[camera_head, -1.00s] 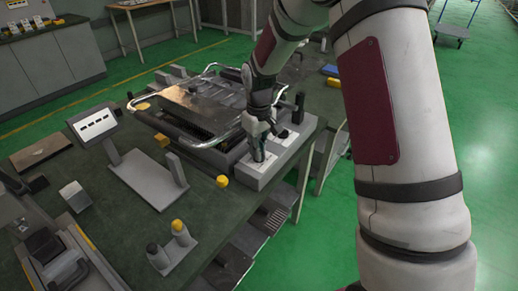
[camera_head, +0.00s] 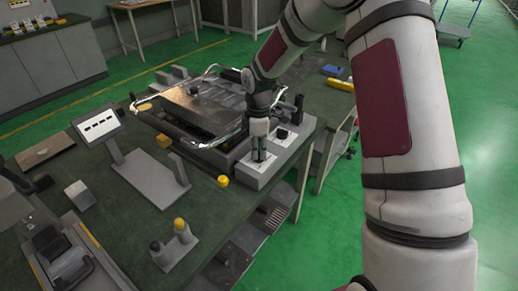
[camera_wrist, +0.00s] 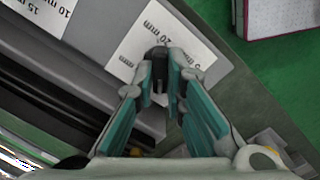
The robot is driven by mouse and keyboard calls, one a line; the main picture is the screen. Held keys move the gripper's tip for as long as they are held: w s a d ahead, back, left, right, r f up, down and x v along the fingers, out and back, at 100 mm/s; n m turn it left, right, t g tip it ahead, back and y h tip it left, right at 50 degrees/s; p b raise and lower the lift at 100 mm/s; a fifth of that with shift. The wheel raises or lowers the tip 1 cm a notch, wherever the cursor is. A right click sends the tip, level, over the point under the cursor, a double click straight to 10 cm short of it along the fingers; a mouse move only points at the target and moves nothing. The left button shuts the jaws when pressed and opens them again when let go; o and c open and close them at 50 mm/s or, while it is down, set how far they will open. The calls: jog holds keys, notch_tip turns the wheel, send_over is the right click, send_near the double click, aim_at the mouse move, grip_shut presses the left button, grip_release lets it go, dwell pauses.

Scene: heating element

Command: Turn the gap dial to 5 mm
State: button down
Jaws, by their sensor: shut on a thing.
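The gap dial shows in the wrist view as a small dark knob (camera_wrist: 157,54) on a white label plate (camera_wrist: 196,55). The plate reads "20 mm" beside the knob, with a partly hidden "mm" marking to its right. My gripper (camera_wrist: 161,88) points down at the plate, its teal-padded fingers shut on the knob from both sides. In the head view my gripper (camera_head: 258,152) stands over the front end of the grey control box (camera_head: 258,179). There the fingers hide most of the dial, and its pointer direction cannot be told.
A second label plate with "10 mm" and "15 mm" (camera_wrist: 42,12) lies at the wrist view's upper left. A black knob (camera_head: 283,133) sits farther along the box. A chrome-railed machine (camera_head: 200,110) stands left of it. A yellow knob (camera_head: 223,181) is close by.

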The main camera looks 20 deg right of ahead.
jog(key=n+p, duration=0.1)
jog(key=n, duration=0.4)
jog(key=shift+n, duration=0.3)
jog(key=n, duration=0.4)
jog(key=shift+p, duration=0.35)
jog(key=n, duration=0.9)
jog(key=shift+p, duration=0.3)
jog(key=shift+n, duration=0.4)
jog(key=c, duration=1.6)
grip_release()
jog(key=shift+c, duration=0.2)
